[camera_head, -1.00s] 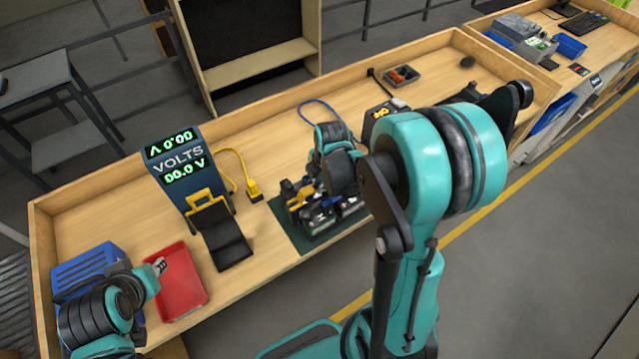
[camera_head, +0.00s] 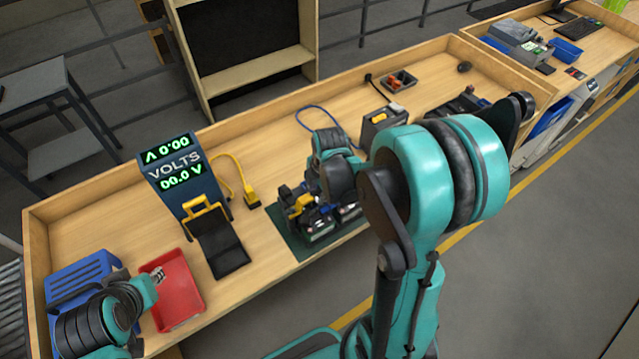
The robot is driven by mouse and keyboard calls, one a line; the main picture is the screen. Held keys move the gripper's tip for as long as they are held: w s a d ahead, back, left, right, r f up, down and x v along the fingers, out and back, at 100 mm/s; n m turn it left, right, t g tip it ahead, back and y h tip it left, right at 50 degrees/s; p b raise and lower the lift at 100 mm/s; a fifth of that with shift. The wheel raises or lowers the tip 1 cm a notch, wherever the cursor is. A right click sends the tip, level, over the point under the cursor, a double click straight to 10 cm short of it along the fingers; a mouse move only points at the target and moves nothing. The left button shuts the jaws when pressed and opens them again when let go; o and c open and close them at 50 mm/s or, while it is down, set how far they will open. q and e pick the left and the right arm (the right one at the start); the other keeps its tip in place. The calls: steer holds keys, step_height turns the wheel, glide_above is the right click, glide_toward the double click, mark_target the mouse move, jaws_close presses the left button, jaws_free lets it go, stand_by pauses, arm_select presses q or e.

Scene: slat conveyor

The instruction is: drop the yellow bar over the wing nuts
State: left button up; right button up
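A small yellow piece (camera_head: 303,203), which may be the yellow bar, shows among dark parts on the green mat (camera_head: 290,238). My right gripper (camera_head: 312,198) is low over these parts, coming down from the teal wrist. Its fingertips blend with the dark parts, so I cannot tell whether it holds the yellow piece. I cannot make out the wing nuts at this size. My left gripper (camera_head: 158,275) is over the red tray (camera_head: 183,310) at the lower left, with its fingers too small to read.
A meter reading VOLTS (camera_head: 180,170) stands left of the mat, with a black pad (camera_head: 222,252) and a yellow cable plug (camera_head: 251,197) near it. A blue basket (camera_head: 80,275) is at the far left. A dark grey box (camera_head: 383,120) stands behind my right wrist.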

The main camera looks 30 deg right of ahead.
step_height(320, 180, up, 11)
steer(key=s, duration=0.2)
steer(key=shift+s, duration=0.2)
stand_by(0.4)
